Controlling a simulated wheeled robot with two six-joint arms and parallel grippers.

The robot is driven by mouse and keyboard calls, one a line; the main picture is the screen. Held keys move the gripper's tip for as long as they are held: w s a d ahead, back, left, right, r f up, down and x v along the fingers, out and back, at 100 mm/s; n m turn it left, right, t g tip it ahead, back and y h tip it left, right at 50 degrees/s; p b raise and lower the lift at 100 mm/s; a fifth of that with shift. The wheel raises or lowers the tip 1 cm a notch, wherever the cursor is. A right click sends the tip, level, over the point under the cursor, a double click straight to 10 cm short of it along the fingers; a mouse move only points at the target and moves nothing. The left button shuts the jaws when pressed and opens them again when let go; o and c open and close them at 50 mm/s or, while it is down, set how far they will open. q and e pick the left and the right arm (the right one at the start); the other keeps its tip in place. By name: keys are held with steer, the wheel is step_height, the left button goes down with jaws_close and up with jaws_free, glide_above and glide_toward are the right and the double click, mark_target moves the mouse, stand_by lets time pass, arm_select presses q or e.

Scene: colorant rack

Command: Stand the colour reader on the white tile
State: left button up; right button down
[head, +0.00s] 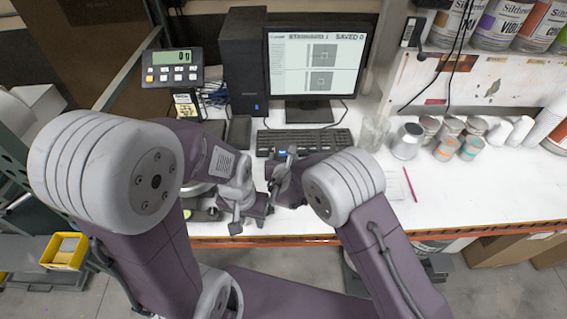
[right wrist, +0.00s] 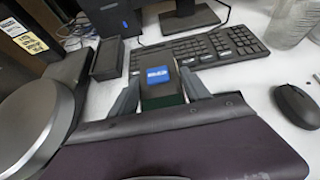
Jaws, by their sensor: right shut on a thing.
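The colour reader is a small dark device with a lit blue screen (right wrist: 158,76); it also shows small in the head view (head: 283,153). My right gripper (right wrist: 161,88) is shut on it, one finger on each side, in front of the keyboard. In the head view my right gripper (head: 284,172) is partly hidden by its own arm. My left gripper (head: 248,224) is lower, near the bench's front edge, with its fingers apart and nothing seen between them. I cannot make out the white tile in either view; my arms cover part of the white bench.
The keyboard (right wrist: 205,46) lies just beyond the reader, with a mouse (right wrist: 297,106) to its right. A round metal pan (right wrist: 28,125) stands at left. A glass beaker (head: 374,132) and several tins and cups stand at right.

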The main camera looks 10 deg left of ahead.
steer(key=shift+d, duration=0.1)
step_height(320, 180, down, 4)
steer(key=shift+r+p, duration=0.15)
steer(key=shift+p, duration=0.5)
steer(key=shift+f+b, duration=0.25)
steer(key=shift+b, duration=0.15)
steer(key=shift+c, duration=2.4)
jaws_free()
steer(key=shift+s, duration=0.1)
